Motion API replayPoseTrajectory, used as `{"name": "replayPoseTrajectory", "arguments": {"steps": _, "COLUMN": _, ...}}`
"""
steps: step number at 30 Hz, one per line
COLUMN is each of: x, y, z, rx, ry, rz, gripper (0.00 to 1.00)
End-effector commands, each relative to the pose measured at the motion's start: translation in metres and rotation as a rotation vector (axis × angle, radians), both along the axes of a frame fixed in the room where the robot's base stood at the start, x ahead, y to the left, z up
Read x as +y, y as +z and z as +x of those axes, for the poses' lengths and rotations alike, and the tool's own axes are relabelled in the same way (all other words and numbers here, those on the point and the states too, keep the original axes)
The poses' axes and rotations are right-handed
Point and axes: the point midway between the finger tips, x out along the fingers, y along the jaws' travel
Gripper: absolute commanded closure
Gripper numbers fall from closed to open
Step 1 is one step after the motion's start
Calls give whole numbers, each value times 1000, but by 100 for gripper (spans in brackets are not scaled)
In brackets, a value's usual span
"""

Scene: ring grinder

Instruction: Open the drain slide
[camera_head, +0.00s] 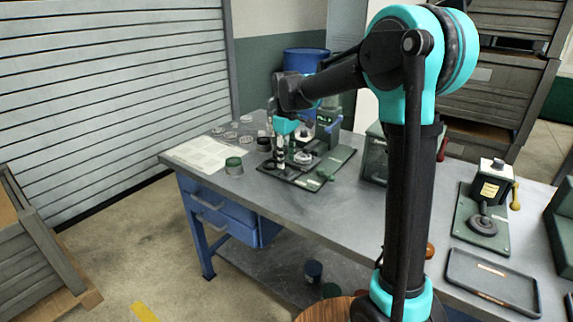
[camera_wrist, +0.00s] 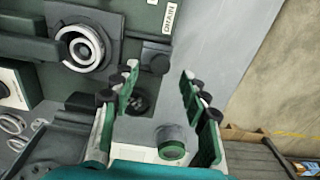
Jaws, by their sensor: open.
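In the wrist view the green grinder base (camera_wrist: 130,18) carries a white label (camera_wrist: 172,15) reading DRAIN, rotated sideways. Near it at the base's edge is a dark grey block (camera_wrist: 155,56), which may be the drain slide; I cannot tell its position. My gripper (camera_wrist: 160,78) is open, its two green-padded fingers apart. The block lies just beyond the fingertips in the picture, and nothing is held. In the head view my gripper (camera_head: 286,145) hangs over the left side of the grinder base (camera_head: 318,180); the slide is too small to make out there.
A ring-shaped part (camera_wrist: 80,47) sits on the grinder. A dark round piece (camera_wrist: 138,103) and a green-grey cylinder (camera_wrist: 172,145) show between and below the fingers. In the head view, a paper sheet (camera_head: 203,153) and loose rings (camera_head: 232,135) lie left. The bench's front edge is near.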

Motion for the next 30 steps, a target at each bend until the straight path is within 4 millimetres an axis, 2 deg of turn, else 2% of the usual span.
{"name": "replayPoseTrajectory", "arguments": {"steps": 6, "x": 0, "y": 47, "z": 0, "rx": 0, "ry": 0, "rz": 0, "gripper": 55}}
{"name": "replayPoseTrajectory", "arguments": {"steps": 13, "x": 0, "y": 80, "z": 0, "rx": 0, "ry": 0, "rz": 0, "gripper": 55}}
{"name": "replayPoseTrajectory", "arguments": {"steps": 18, "x": 0, "y": 89, "z": 0, "rx": 0, "ry": 0, "rz": 0, "gripper": 55}}
{"name": "replayPoseTrajectory", "arguments": {"steps": 30, "x": 0, "y": 89, "z": 0, "rx": 0, "ry": 0, "rz": 0, "gripper": 55}}
